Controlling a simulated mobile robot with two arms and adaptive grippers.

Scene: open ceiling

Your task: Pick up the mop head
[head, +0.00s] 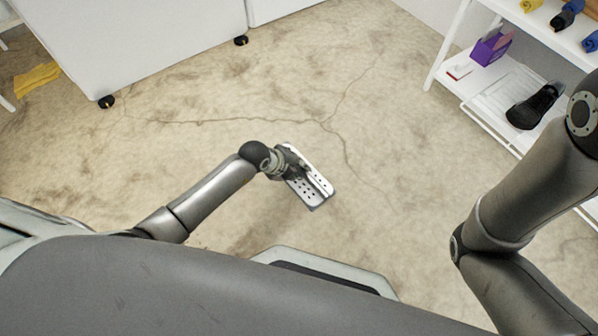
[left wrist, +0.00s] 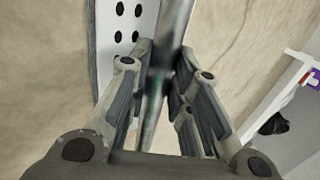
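The mop head (head: 306,191) is a flat, pale plate with rows of holes and a metal bar along its middle. In the head view it is at the fingers of my left gripper (head: 296,170), tilted, over the floor. In the left wrist view the plate (left wrist: 123,28) is at the upper left, and its grey metal bar runs between the fingers of my left gripper (left wrist: 160,72). The fingers press in on the bar from both sides. The gripper covers part of the plate. My right gripper is out of view; only its arm shows at the right.
A white shelf (head: 437,66) at the upper right holds a purple box (head: 491,47), a wire rack and a black shoe (head: 535,106). A white wheeled cabinet (head: 140,38) stands at the upper left, near a yellow cloth (head: 37,80). The cracked floor between is clear.

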